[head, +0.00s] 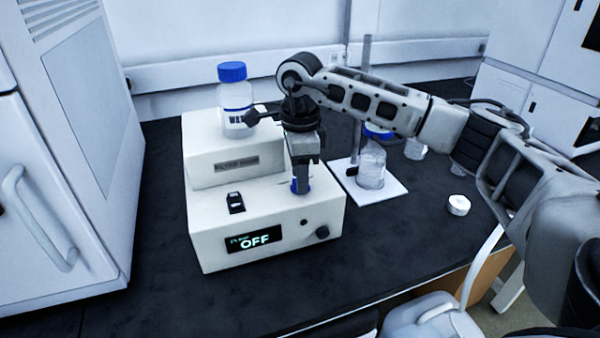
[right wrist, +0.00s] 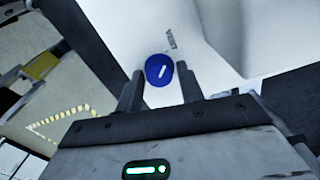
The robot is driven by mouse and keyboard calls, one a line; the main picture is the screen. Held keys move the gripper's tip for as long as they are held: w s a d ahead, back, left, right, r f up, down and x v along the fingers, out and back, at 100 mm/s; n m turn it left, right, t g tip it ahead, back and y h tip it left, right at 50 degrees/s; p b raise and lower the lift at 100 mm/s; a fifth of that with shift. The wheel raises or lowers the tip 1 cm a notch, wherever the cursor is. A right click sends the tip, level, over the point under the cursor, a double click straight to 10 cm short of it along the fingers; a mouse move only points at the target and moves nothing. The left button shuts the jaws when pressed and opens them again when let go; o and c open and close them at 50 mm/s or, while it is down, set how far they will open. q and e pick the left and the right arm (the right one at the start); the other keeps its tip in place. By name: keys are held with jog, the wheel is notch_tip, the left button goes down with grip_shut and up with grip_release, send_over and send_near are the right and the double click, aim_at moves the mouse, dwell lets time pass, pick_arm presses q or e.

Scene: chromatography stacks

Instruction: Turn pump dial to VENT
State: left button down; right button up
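The cream pump (head: 220,212) stands on the dark bench, its front display (head: 253,240) reading OFF. The blue pump dial (head: 294,187) is on the top of its lower step, mostly hidden by my right gripper (head: 300,188). In the right wrist view the dial (right wrist: 159,70) is round, with a slanted white pointer line. My right gripper (right wrist: 159,72) points down with its fingers apart, one on each side of the dial. I cannot tell whether they touch it. My left gripper is not in view.
A blue-capped bottle (head: 236,98) stands on or behind the pump's upper step. A rocker switch (head: 236,203) and a black knob (head: 322,232) are on the pump. A stand with a flask (head: 371,165) and a small white pot (head: 459,205) are at right. The bench front is clear.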

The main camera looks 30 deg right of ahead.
jog(key=shift+o, duration=0.9)
pick_arm(q)
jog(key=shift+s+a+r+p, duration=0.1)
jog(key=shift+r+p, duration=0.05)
jog(key=shift+p, duration=0.45)
pick_arm(e)
notch_tip(320, 180, up, 16)
jog(key=shift+s+f, duration=0.1)
